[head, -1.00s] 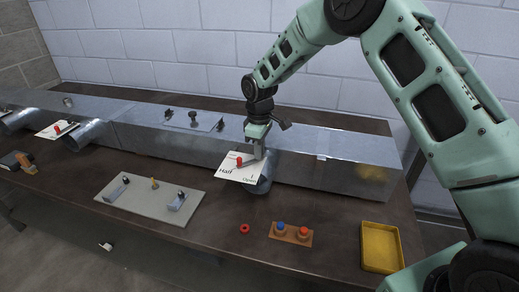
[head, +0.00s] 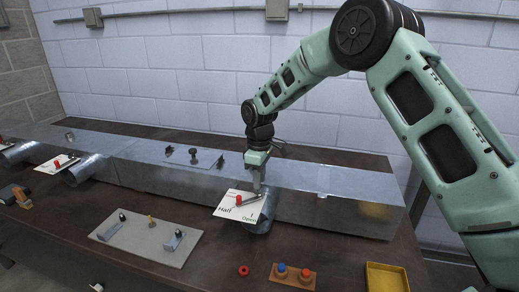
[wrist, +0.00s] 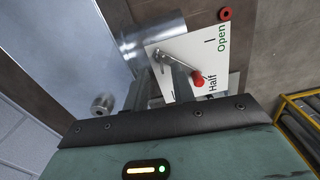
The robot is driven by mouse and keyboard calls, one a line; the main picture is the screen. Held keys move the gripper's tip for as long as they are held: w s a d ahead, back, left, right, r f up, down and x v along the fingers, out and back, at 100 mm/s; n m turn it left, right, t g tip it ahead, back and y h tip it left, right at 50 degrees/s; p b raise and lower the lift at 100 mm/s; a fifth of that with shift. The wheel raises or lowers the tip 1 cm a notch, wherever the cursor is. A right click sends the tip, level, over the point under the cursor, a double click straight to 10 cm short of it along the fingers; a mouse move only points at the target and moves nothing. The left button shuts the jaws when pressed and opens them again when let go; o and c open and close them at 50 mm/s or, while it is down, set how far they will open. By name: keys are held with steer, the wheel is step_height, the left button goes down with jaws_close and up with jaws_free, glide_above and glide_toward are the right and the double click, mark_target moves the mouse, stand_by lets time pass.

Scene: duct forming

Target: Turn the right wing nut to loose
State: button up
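On the long metal duct (head: 320,205), a small hatch plate carries two dark wing-nut-like fasteners around a middle knob (head: 193,155). The left wing nut (head: 168,150) and right wing nut (head: 219,161) stand upright; their exact turn is too small to read. My gripper (head: 257,188) is right of them, pointing down at the damper lever on the right branch pipe. In the wrist view my gripper (wrist: 158,88) has its fingers apart beside the lever with the red knob (wrist: 197,77). I cannot tell whether they touch it. The wing nuts are not clearly visible there.
A white card (head: 228,207) marked Half and Open lies under the lever. A grey board (head: 150,240) with fittings, a button block (head: 292,275), a red ring (head: 244,270) and a yellow tray (head: 387,278) stand in front of the duct.

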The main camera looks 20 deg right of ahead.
step_height(320, 180, up, 14)
steer(key=b, duration=0.2)
stand_by(0.4)
steer(key=s+a, duration=0.5)
steer(key=s, duration=0.4)
steer(key=s+a, duration=0.4)
steer(key=s, duration=0.4)
steer(key=s+d+f+m, duration=0.1)
steer(key=s+f, duration=0.2)
steer(key=s, duration=0.8)
steer(key=s+d+f+m, duration=0.1)
steer(key=s+f, duration=0.2)
steer(key=s, duration=0.8)
steer(key=shift+s+d+f+m+y, duration=0.15)
steer(key=shift+s+d+m+y, duration=0.1)
steer(key=shift+s+m+y, duration=0.1)
